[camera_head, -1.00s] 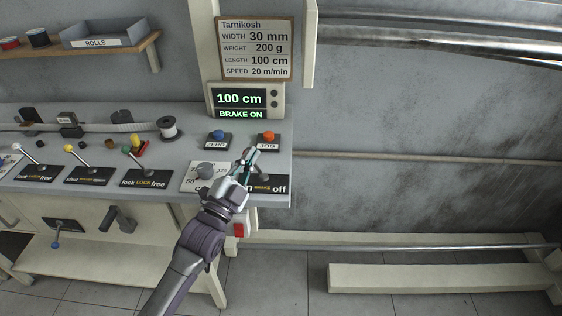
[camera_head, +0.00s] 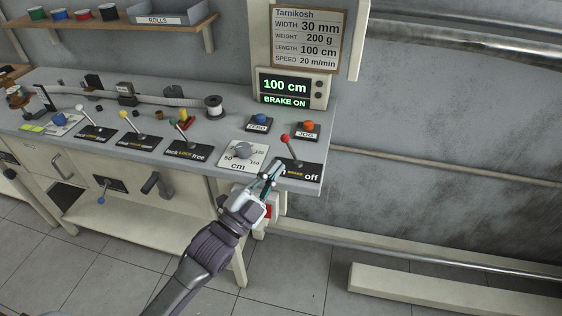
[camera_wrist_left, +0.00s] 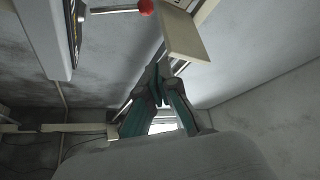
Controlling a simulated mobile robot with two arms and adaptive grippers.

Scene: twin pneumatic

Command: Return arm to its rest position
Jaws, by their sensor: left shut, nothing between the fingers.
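My left arm comes in from the bottom of the head view. Its left gripper (camera_head: 271,172) is at the front edge of the bench, left of the brake lever (camera_head: 287,146) with the red knob. The gripper is shut and empty. In the left wrist view the teal fingers (camera_wrist_left: 163,82) meet at their tips, and the red knob (camera_wrist_left: 145,6) shows above them, apart from them. The lever leans to the left over its black brake plate (camera_head: 303,172). The display (camera_head: 285,88) reads 100 cm and BRAKE ON. My right gripper is out of view.
The bench (camera_head: 216,123) carries a round length dial (camera_head: 243,150), a blue ZERO button (camera_head: 261,120), an orange JOG button (camera_head: 308,126) and several colored levers. A shelf (camera_head: 190,28) is above. A beam (camera_head: 450,290) lies at right; the tiled floor in front is open.

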